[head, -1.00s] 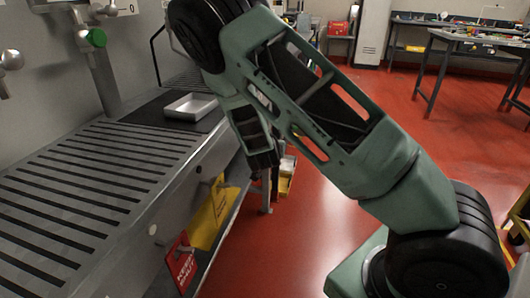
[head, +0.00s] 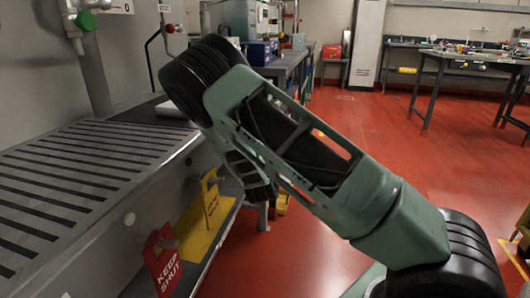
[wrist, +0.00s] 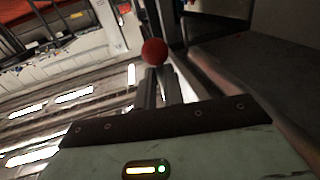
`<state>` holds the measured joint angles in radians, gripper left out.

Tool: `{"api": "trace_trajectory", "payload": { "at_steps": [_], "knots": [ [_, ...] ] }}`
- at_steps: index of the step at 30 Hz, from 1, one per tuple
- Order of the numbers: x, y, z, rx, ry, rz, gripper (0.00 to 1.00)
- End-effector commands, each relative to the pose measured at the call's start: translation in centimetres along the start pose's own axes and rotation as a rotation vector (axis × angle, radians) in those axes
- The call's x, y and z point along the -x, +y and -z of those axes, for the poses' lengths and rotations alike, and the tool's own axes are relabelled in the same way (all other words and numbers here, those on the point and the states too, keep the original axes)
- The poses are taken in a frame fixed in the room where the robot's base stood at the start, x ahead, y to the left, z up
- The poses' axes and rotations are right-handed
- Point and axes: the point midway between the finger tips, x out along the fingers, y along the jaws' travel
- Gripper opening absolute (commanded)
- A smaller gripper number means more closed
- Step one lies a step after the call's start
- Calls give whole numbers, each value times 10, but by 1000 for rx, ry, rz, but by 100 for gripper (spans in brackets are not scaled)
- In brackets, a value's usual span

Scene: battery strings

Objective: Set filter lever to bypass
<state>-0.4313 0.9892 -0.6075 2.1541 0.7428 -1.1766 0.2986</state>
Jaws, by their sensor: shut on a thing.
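In the wrist view a red ball knob (wrist: 153,51) sits at the tips of my gripper (wrist: 160,84), whose two narrow fingers are close together and shut on it. The ball's stem is hidden. In the head view a bent dark lever with a red ball (head: 170,28) stands at the back wall beside a small lettered sign (head: 165,8). I cannot tell whether it is the same ball. My arm crosses the middle of the head view, and my fingertips are not clear there.
A slatted bench (head: 80,165) fills the left. A red "KEEP SHUT" tag (head: 163,262) and a yellow tag (head: 209,200) hang at its front. A green knob (head: 86,21) is on the upper left pipe. Work tables (head: 470,62) stand far right; red floor (head: 350,125) is open between.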

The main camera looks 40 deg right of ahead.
Motion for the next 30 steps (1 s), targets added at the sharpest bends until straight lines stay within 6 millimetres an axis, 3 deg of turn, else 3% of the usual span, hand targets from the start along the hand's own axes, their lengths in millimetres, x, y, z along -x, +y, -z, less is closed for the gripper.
{"api": "trace_trajectory", "payload": {
  "at_steps": [7,9,10,20,30],
  "knots": [
    [0,0,-6,5,-14,0,0],
    [0,0,-6,5,-13,0,26],
    [0,0,-6,5,-13,0,32],
    [0,0,2,0,-5,-1,32],
    [-2,0,61,-2,-4,-1,32]
  ]
}}
